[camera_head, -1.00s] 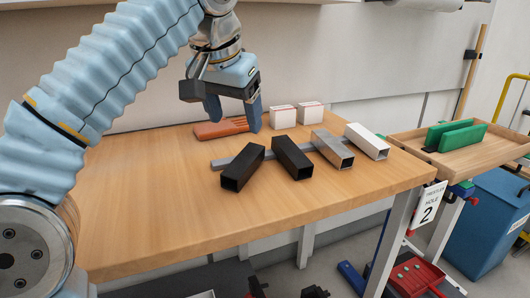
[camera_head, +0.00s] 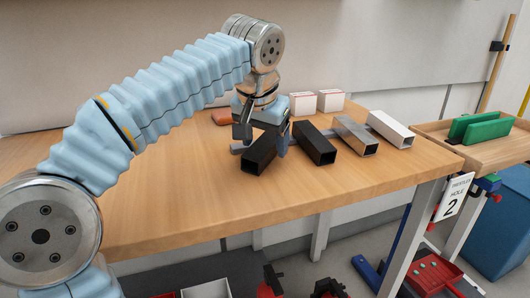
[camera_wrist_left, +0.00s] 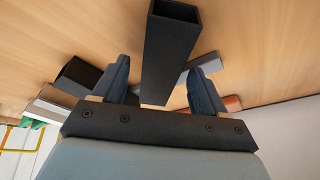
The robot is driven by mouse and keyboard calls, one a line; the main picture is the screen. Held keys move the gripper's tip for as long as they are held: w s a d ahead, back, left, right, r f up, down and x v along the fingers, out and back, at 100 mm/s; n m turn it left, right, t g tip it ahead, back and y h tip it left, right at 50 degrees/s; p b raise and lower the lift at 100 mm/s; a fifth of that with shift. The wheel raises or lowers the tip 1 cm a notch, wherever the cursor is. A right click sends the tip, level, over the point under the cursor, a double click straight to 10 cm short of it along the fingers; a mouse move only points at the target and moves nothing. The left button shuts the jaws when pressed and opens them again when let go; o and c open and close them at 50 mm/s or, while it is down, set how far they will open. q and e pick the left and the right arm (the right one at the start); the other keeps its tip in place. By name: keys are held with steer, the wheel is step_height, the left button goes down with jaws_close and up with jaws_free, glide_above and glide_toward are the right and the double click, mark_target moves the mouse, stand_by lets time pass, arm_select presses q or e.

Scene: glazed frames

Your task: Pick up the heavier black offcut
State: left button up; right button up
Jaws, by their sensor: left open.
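Two black square-tube offcuts lie side by side on the wooden table. The left black offcut (camera_head: 258,157) is partly hidden behind my left gripper in the head view. The right black offcut (camera_head: 315,147) is clear of it. My left gripper (camera_head: 262,132) is open over the left black offcut, with a finger to each side. In the left wrist view this offcut (camera_wrist_left: 170,50) runs between the two spread fingers (camera_wrist_left: 160,85), and gaps show on both sides. The other black offcut (camera_wrist_left: 78,76) is beyond the left finger there. My right gripper is not in view.
A grey tube (camera_head: 352,134) and a white tube (camera_head: 390,128) lie right of the black ones. A thin grey bar (camera_head: 237,148) runs by their far ends. The table's front (camera_head: 190,205) is bare.

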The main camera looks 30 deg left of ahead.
arm_select(q)
steer(key=shift+w+f, duration=0.15)
steer(key=shift+f, duration=0.25)
steer(key=shift+c, duration=0.4)
jaws_close()
steer(key=shift+r, duration=0.1)
